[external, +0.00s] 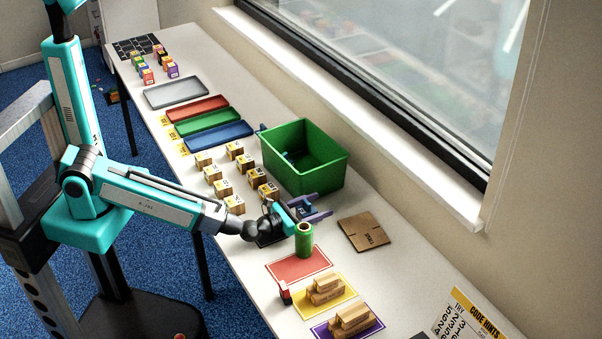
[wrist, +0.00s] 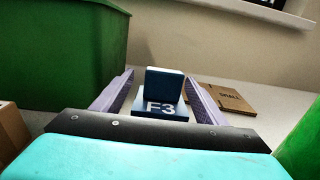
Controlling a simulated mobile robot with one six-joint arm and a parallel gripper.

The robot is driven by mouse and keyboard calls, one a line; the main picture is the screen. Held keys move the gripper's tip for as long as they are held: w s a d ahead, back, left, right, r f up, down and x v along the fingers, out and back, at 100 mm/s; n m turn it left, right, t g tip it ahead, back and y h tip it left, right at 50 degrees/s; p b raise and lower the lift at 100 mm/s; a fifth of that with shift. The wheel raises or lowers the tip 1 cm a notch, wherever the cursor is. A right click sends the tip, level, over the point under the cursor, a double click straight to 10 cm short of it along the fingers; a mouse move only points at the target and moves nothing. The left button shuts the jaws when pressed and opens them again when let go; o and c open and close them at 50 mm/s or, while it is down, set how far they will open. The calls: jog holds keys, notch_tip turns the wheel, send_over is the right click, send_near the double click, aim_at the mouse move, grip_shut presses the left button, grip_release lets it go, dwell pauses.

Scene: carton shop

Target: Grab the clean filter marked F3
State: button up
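The filter marked F3 (wrist: 163,92) is a blue block with white lettering on its near face. It stands between the two purple fingers of my gripper (wrist: 159,76) in the wrist view, with a visible gap on each side. My gripper is open around it and not closed on it. In the external view my gripper (external: 320,206) is low over the table, between the green bin and the green cylinder. The filter is small and mostly hidden by the gripper there.
A green bin (external: 318,180) stands close behind my gripper, and a green cylinder (external: 304,240) stands close in front. A flat cardboard piece (external: 364,232) lies to the right. Several small boxes (external: 222,188) sit to the left. A red mat (external: 299,264) lies in front.

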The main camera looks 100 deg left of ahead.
jog(key=c, duration=1.1)
jog(key=shift+o, duration=0.2)
jog(key=shift+r, duration=0.2)
notch_tip(320, 180, up, 10)
jog(key=b, duration=0.1)
jog(key=shift+f, duration=0.15)
jog(key=shift+b, duration=0.3)
